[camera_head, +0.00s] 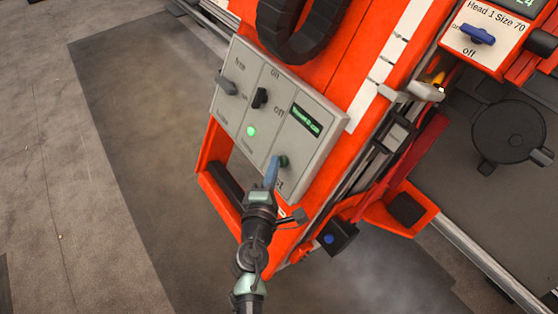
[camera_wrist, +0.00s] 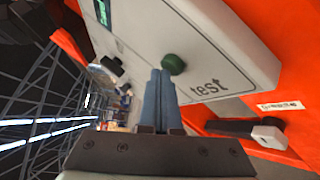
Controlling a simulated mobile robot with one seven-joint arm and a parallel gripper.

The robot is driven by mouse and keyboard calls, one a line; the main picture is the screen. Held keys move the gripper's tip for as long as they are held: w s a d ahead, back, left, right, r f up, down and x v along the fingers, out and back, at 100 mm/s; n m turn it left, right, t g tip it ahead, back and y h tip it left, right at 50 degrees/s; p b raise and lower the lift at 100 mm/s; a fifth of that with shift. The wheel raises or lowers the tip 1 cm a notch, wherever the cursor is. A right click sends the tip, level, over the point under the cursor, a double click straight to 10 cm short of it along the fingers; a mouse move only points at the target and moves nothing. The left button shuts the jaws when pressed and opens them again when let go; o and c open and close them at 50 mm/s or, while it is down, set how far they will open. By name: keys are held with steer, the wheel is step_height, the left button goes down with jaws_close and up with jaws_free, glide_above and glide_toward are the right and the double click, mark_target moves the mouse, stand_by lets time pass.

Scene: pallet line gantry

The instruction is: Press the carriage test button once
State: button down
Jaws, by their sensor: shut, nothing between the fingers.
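The green test button (camera_head: 284,161) sits at the lower right of the pale control panel (camera_head: 321,148). In the wrist view the button (camera_wrist: 173,64) stands out from the panel, above the printed word "test". My gripper (camera_head: 274,160) is shut, its blue fingers together and empty. The fingertips are right beside the button in the head view. In the wrist view my gripper (camera_wrist: 160,72) has its tips just left of the button, partly overlapping its edge in the picture. I cannot tell whether they touch it.
The panel also carries a lit green lamp (camera_head: 252,131), a black on/off switch (camera_head: 260,98), a grey switch (camera_head: 227,88) and a small green-text display (camera_head: 306,120). The orange carriage (camera_head: 345,62) surrounds the panel. A second panel with a blue switch (camera_head: 478,34) is at upper right.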

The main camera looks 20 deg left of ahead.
steer(key=shift+w+d, duration=0.1)
steer(key=shift+d, duration=0.05)
stand_by(0.4)
steer(key=shift+s+a+r, duration=0.35)
steer(key=shift+s+a, duration=0.15)
steer(key=shift+s, duration=0.2)
steer(key=shift+a+p, duration=0.1)
steer(key=shift+p, duration=0.2)
steer(key=s+a+r, duration=0.1)
steer(key=s+a+r+p, duration=0.1)
steer(key=s, duration=0.1)
steer(key=shift+s+a+r, duration=0.2)
steer(key=shift+a, duration=0.1)
stand_by(0.5)
